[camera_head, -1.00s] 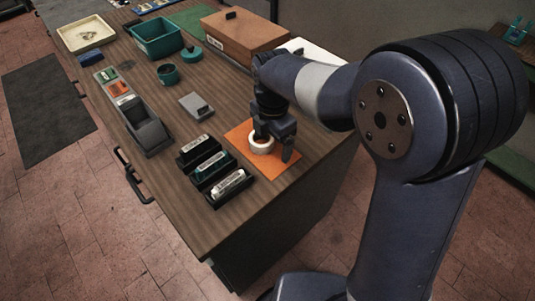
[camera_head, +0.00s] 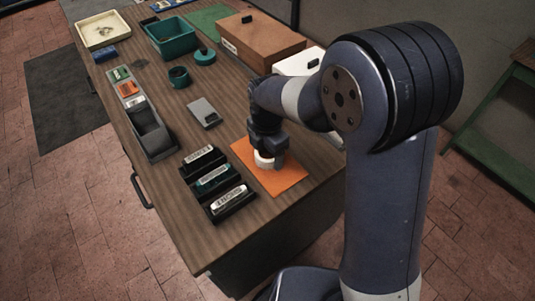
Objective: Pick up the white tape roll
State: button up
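The white tape roll (camera_head: 263,160) is at the orange mat (camera_head: 289,182) near the front right of the bench. It is partly hidden by my gripper. My gripper (camera_head: 269,158) points down over the roll. One dark finger sits close against the roll's right side. The other finger is mostly hidden behind the roll and the wrist. The gripper looks shut on the roll. I cannot tell whether the roll still rests on the mat.
Several black holders with labelled rolls (camera_head: 214,179) stand left of the mat. A grey bin (camera_head: 152,138), a grey flat device (camera_head: 204,112), a teal tub (camera_head: 173,39) and a brown box (camera_head: 256,44) stand farther back. Bare bench top lies between them.

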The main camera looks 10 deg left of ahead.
jog(key=c, duration=0.7)
jog(key=shift+o, duration=0.2)
jog(key=shift+r, duration=0.1)
